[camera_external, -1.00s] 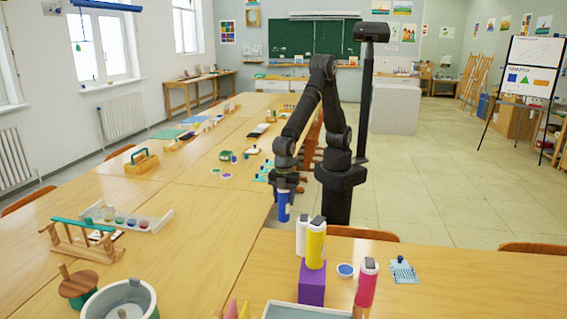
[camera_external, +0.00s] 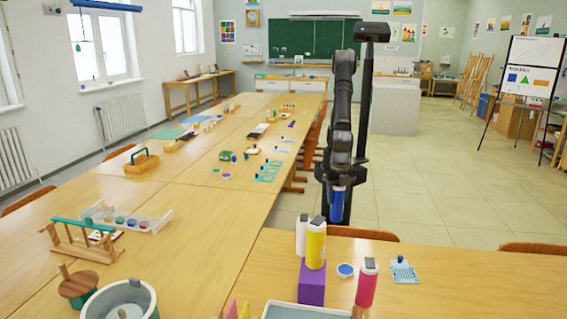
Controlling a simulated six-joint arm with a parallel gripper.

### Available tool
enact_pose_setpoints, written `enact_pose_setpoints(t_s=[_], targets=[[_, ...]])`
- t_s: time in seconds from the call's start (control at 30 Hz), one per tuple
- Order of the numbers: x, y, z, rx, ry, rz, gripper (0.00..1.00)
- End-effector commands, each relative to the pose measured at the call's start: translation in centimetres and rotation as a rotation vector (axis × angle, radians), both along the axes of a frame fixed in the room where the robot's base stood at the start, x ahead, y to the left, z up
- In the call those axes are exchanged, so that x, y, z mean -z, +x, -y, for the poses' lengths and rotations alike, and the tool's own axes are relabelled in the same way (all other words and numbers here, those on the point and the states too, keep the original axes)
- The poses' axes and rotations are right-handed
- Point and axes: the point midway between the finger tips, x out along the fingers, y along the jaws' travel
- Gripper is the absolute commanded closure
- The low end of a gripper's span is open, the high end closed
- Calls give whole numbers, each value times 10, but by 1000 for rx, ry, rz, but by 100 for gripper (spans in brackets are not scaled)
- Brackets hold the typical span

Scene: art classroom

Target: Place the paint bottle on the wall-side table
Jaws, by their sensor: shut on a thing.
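A blue paint bottle (camera_external: 337,206) hangs upright below my gripper (camera_external: 337,188), which is shut on it. The gripper hides its upper part. The bottle is in the air near the back edge of the front table (camera_external: 450,283), just behind the yellow bottle in the picture. A small wooden table (camera_external: 197,84) stands against the left wall at the back, with a few small items on it. A long row of joined tables (camera_external: 190,213) runs along the window side.
A white bottle (camera_external: 302,236), a yellow bottle (camera_external: 316,246) by a purple block (camera_external: 311,284), and a pink bottle (camera_external: 367,284) stand on the front table. A wooden rack (camera_external: 83,240) and a grey pot (camera_external: 122,300) are at the front left. The front table's right side is clear.

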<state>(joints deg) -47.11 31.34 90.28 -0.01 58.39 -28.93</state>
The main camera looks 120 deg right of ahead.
Motion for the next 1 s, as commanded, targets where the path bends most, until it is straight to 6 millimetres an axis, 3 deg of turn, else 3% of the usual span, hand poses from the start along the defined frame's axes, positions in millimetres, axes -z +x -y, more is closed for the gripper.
enact_pose_setpoints(t_s=[0.17,0.6,0.87,1.0], targets=[[7,-5,-10,-2,-1,-1,87],[61,-44,-92,-1,-1,0,87],[74,-50,-106,2,0,0,87],[91,-50,-105,2,-2,-1,87]])
